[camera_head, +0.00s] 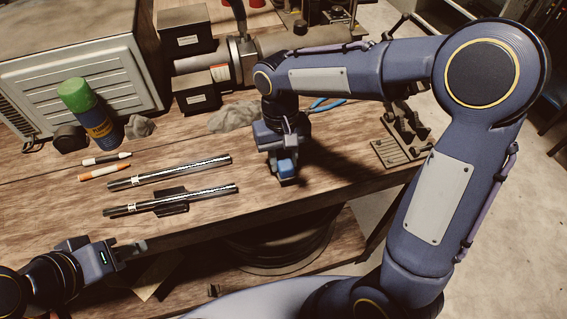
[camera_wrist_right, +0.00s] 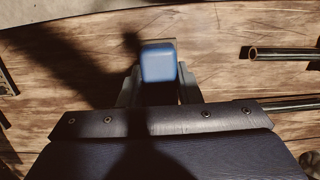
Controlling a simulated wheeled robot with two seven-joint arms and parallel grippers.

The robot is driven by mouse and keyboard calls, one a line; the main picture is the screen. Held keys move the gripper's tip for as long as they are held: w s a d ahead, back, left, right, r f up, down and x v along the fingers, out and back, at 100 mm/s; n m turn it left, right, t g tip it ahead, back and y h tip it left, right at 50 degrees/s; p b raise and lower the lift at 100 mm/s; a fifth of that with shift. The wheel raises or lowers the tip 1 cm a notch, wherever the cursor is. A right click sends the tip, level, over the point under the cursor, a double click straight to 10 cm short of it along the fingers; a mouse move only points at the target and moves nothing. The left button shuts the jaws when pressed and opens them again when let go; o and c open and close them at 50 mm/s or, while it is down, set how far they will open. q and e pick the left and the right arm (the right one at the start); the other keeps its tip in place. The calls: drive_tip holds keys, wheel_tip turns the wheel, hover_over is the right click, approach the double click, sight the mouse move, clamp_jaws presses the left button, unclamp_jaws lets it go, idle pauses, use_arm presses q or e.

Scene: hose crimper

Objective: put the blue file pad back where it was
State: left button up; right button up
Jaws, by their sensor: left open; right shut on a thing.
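The blue file pad (camera_head: 286,168) is a small blue block held in my right gripper (camera_head: 285,177), low over the front part of the wooden workbench. In the right wrist view the pad (camera_wrist_right: 158,65) sits between the fingers (camera_wrist_right: 157,85), which are shut on it. I cannot tell whether the pad touches the bench. My left gripper (camera_head: 128,251) is open and empty at the lower left, in front of the bench edge.
Two dark metal tubes (camera_head: 170,172) lie left of the right gripper, the nearer over a dark block (camera_head: 172,207). A slotted metal stand (camera_head: 402,150) is right. The wooden bench (camera_head: 225,222) has bare front space.

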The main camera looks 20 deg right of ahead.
sight(284, 167)
drive_tip(key=shift+f, duration=1.5)
drive_tip(key=shift+f, duration=0.2)
drive_tip(key=o, duration=1.1)
drive_tip(key=shift+r, duration=0.15)
